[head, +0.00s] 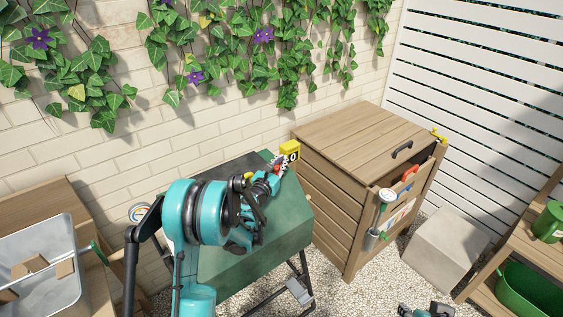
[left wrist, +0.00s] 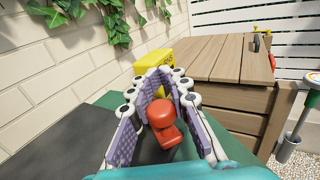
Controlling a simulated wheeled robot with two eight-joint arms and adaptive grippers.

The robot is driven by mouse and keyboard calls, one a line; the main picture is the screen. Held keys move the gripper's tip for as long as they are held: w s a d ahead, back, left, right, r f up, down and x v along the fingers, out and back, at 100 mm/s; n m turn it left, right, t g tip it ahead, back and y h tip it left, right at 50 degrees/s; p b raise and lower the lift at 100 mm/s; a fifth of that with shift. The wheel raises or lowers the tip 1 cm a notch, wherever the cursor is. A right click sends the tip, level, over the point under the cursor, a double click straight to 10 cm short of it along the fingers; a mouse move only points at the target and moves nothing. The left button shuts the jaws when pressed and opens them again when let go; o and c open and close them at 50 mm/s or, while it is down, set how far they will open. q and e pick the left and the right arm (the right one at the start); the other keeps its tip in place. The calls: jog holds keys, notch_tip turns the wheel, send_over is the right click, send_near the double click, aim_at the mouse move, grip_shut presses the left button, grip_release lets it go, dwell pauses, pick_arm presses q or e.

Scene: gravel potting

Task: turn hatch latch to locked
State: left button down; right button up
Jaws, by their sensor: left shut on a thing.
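My left gripper (head: 279,162) is over the far edge of the green box (head: 262,237), beside a yellow block with a dark mark (head: 290,150). In the left wrist view its purple-padded fingers (left wrist: 163,112) stand on both sides of a red knob with a lever-like lower part (left wrist: 163,122), and they are shut on it. The red knob looks like the hatch latch; its mount is hidden by the fingers. The yellow block (left wrist: 154,62) is just behind the fingertips. Only a teal and black part of my right arm shows at the bottom edge of the head view.
A wooden slatted bin (head: 352,150) with a black handle stands to the right of the green box. A metal tray (head: 75,247) with brown pieces is at left. An ivy-covered brick wall rises behind. A concrete block (head: 447,242) and a shelf with green pots are at right.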

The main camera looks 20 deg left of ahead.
pick_arm(q)
jog(key=c, duration=1.4)
grip_release()
jog(key=shift+c, duration=0.2)
jog(key=s, duration=0.8)
jog(key=s+a, duration=0.1)
jog(key=s, duration=0.3)
